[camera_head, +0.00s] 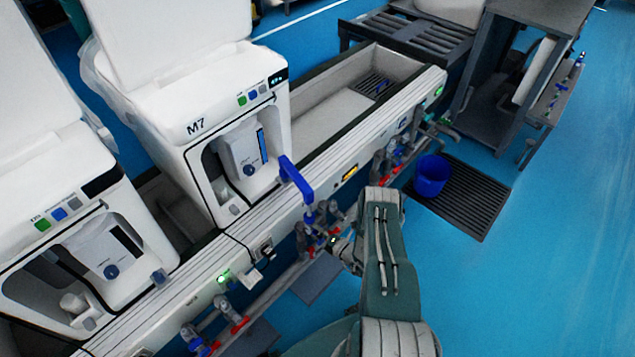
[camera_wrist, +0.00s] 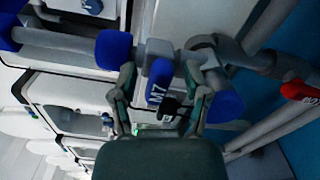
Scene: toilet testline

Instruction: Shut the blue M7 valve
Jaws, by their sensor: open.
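The blue M7 valve handle (camera_wrist: 159,80) shows in the wrist view, with M7 lettered on it in white. My gripper (camera_wrist: 161,73) is open, with one finger on each side of the handle. I cannot tell whether either finger touches it. In the head view, my gripper (camera_head: 343,247) is at the pipework below the bench edge in front of the machine marked M7 (camera_head: 195,127). The small valve handle is hard to make out there, partly hidden by my gripper.
Blue pipe parts (camera_wrist: 113,50) flank the handle, and a red handle (camera_wrist: 298,90) is at the right. In the head view, a large blue lever (camera_head: 296,181) stands above the pipes. A blue bucket (camera_head: 431,175) is on a dark grate. Open blue floor lies to the right.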

